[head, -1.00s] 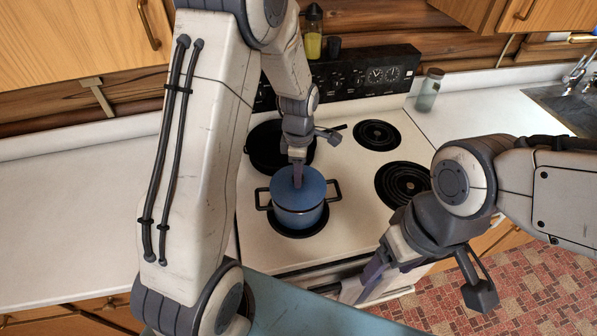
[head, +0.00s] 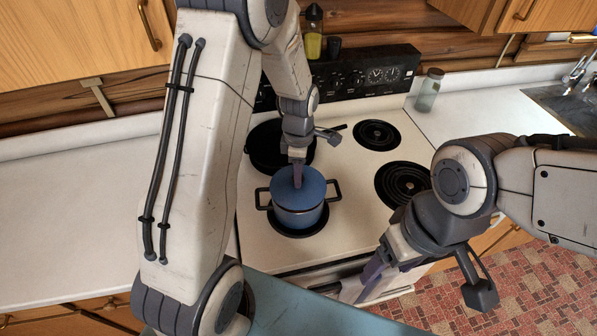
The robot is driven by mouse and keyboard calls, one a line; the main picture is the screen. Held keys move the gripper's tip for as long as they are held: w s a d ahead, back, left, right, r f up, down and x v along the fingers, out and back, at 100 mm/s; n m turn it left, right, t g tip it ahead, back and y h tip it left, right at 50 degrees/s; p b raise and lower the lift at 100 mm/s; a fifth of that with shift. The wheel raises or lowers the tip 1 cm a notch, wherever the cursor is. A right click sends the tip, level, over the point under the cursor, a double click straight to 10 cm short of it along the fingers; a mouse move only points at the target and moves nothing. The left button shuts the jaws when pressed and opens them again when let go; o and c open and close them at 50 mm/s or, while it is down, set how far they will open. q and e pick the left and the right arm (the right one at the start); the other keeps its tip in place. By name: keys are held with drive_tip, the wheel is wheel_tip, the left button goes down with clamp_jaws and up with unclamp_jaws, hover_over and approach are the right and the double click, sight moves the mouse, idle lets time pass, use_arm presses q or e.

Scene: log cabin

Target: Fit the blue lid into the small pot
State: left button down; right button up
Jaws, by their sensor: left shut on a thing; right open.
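The small pot (head: 298,218) is blue with two black side handles. It stands on the front left burner of the white stove. The blue lid (head: 311,184) is at the top of the pot, covering its opening; I cannot tell whether it is fully seated. My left gripper (head: 298,180) comes down from above and is shut on the lid at its middle; the grip itself is partly hidden. My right gripper (head: 420,285) is open and empty, low in front of the stove's right side, apart from the pot.
A black pan (head: 266,148) sits on the back left burner, close behind the pot and my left gripper. The two right burners (head: 403,182) are bare. A glass jar (head: 428,90) stands on the right counter. The left counter (head: 70,200) is clear.

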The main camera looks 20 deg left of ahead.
idle(0.3)
use_arm(q)
drive_tip(key=shift+f+b, duration=0.65)
drive_tip(key=shift+f, duration=0.35)
drive_tip(key=shift+c, duration=1.9)
unclamp_jaws()
drive_tip(key=shift+r, duration=0.1)
wheel_tip(320, 180, up, 10)
drive_tip(key=b, duration=0.2)
drive_tip(key=shift+r, duration=0.2)
